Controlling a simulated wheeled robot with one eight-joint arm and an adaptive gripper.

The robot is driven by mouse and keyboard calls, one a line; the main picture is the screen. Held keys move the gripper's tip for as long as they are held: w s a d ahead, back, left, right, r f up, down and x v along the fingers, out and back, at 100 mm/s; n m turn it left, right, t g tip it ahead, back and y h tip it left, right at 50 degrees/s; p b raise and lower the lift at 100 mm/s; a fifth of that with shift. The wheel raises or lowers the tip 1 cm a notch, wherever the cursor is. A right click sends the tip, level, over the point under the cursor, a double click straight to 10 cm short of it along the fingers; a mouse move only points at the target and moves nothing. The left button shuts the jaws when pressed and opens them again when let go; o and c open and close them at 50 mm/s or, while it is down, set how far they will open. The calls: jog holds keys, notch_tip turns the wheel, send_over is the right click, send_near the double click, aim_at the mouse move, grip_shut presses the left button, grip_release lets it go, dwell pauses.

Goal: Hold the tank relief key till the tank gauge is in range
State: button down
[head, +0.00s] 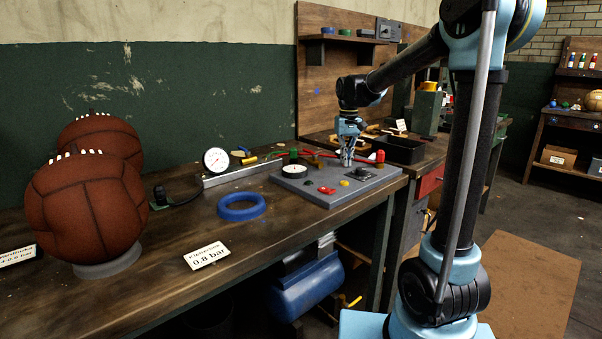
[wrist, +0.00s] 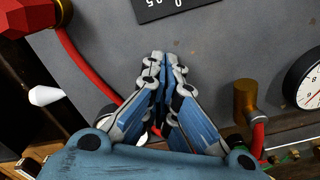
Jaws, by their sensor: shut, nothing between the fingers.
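My gripper (head: 347,160) is shut and empty just above the grey control panel (head: 315,197) on the bench. In the wrist view its fingertips (wrist: 162,58) meet over bare panel; contact cannot be told. A red key (head: 326,190) and a yellow key (head: 344,183) sit at the panel's front, apart from my gripper. I cannot read which is the tank relief key. A white round gauge (head: 294,171) lies on the panel's left part and shows partly in the wrist view (wrist: 308,88); its reading is unclear. A dark plate with upside-down digits (wrist: 165,8) is cut off at the top.
A dial gauge (head: 216,160) stands left of the panel. A blue ring (head: 242,207) and a "0.8 bar" card (head: 207,255) lie on the bench. Two leather balls (head: 88,208) are at left. A red knob (wrist: 28,14) with red hose and a brass fitting (wrist: 245,100) flank the fingers.

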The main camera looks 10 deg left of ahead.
jog(key=shift+r, duration=3.05)
